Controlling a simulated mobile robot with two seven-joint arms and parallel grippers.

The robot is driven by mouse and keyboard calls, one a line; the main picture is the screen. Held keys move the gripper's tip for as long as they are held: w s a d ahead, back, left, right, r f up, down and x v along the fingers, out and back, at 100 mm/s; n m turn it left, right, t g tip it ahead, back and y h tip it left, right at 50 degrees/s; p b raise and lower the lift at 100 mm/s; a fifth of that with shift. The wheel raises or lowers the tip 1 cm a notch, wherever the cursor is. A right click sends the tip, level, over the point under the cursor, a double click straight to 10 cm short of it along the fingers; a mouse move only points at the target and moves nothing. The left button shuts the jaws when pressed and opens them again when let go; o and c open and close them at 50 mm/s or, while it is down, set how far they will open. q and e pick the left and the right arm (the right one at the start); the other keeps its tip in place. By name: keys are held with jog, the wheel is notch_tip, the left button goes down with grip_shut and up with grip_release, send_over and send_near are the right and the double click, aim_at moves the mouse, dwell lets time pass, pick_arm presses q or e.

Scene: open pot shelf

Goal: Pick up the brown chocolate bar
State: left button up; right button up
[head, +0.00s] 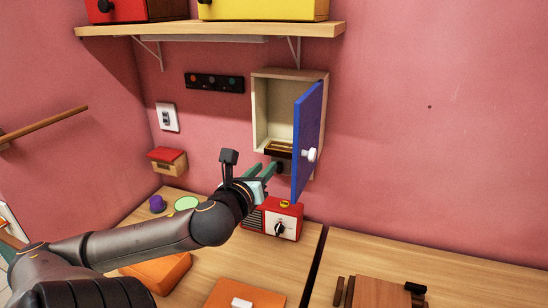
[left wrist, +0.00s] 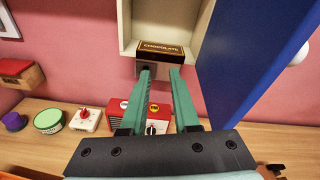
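The brown chocolate bar (head: 279,146) lies at the front of the open wall cabinet's floor. In the left wrist view the bar (left wrist: 163,49) shows its "CHOCOLATE" label, dark brown with gold edging. The cream cabinet (head: 261,106) has its blue door (head: 307,140) swung open to the right. My left gripper (head: 266,169) is open, its green fingers just below and in front of the bar, apart from it in the head view. In the left wrist view the left gripper (left wrist: 160,69) has nothing between its fingertips. My right gripper is in neither view.
The blue door with its white knob (head: 310,154) stands close to the right of my left gripper. A red radio-like box (head: 286,221) stands on the table below. A wooden shelf (head: 220,30) hangs above. The wall right of the door is bare.

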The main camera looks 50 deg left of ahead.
aim_at(282, 154)
pick_arm(q)
jog(key=shift+o, duration=1)
jog(key=n+b, duration=0.1)
jog(key=n, duration=0.1)
jog(key=f+n, duration=0.1)
jog(key=n, duration=0.2)
jog(key=n+b, duration=0.1)
jog(key=n, duration=0.2)
jog(key=shift+w+a+f+y+b, duration=0.2)
jog(key=shift+w+f+y+b, duration=0.1)
jog(key=shift+w+f, duration=0.1)
jog(key=w+a+n+b, duration=0.1)
jog(key=w+n, duration=0.1)
jog(key=w+a+n, duration=0.2)
jog(key=w+n, duration=0.1)
jog(key=w+a+n+t+b, duration=0.1)
jog(key=w+n, duration=0.1)
jog(key=w, duration=0.1)
jog(key=shift+w+a+f+n+b, duration=0.1)
jog(key=shift+a+f+n+b, duration=0.1)
jog(key=shift+n+b, duration=0.2)
jog(key=shift+w+a+f, duration=0.1)
jog(key=shift+w+a, duration=0.2)
jog(key=shift+w, duration=0.35)
jog(key=shift+c, duration=1)
grip_shut()
